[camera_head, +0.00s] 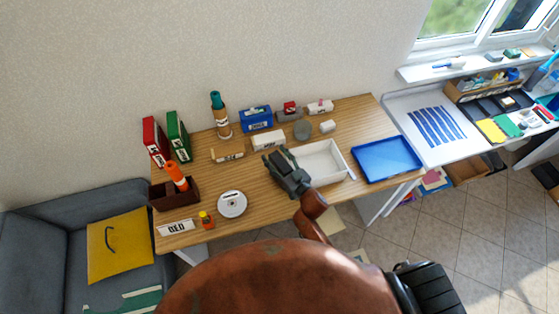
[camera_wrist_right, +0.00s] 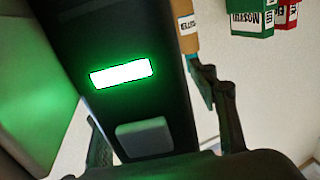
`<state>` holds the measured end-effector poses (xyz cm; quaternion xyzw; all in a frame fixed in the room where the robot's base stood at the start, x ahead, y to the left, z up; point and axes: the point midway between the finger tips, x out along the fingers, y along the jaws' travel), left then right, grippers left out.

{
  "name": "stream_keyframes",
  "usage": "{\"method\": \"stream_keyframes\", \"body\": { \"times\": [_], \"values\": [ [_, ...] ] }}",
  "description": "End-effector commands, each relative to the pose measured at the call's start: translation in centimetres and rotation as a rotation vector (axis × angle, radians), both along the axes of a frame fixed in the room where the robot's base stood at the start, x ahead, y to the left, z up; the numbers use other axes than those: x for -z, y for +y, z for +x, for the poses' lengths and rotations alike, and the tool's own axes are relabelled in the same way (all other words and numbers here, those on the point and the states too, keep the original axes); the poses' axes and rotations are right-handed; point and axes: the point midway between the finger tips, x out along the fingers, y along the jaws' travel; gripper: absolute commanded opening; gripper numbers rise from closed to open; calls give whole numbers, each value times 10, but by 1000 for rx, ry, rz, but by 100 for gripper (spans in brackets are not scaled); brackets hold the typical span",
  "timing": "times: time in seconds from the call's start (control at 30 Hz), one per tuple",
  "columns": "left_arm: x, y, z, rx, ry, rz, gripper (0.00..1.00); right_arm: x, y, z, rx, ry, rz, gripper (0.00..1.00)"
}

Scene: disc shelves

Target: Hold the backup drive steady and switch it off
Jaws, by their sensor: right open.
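In the right wrist view a dark box, which I take to be the backup drive (camera_wrist_right: 125,45), is close in front of the camera. A bright lit panel (camera_wrist_right: 121,73) glows green on it, and a grey square button (camera_wrist_right: 143,138) sits lower on the same face. My right gripper (camera_wrist_right: 165,115) is open, with one finger on each side of the drive; I cannot tell whether they touch it. In the head view my right gripper (camera_head: 283,168) is over the table beside the white tray, and the drive cannot be made out clearly there.
The white tray (camera_head: 345,160) and a blue tray (camera_head: 388,160) stand to the right on the wooden table (camera_head: 262,180). A white disc (camera_head: 232,204), a brown box (camera_head: 187,198) and a bottle (camera_head: 221,117) stand left. Small boxes line the back.

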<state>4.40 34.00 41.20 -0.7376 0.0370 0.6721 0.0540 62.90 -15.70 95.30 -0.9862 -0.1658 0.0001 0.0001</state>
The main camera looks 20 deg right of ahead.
Motion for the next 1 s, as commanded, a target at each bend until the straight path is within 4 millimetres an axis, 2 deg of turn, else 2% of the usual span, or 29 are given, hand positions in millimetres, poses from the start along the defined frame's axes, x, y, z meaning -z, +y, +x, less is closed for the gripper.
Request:
{"method": "stream_keyframes", "body": {
  "times": [0.3,1.0],
  "values": [
    [0,0,-2,-1,3,0,58,0,1,2,-1,0,0,52],
    [0,0,-1,0,2,0,58,0,1,2,-1,0,0,4]
  ]
}}
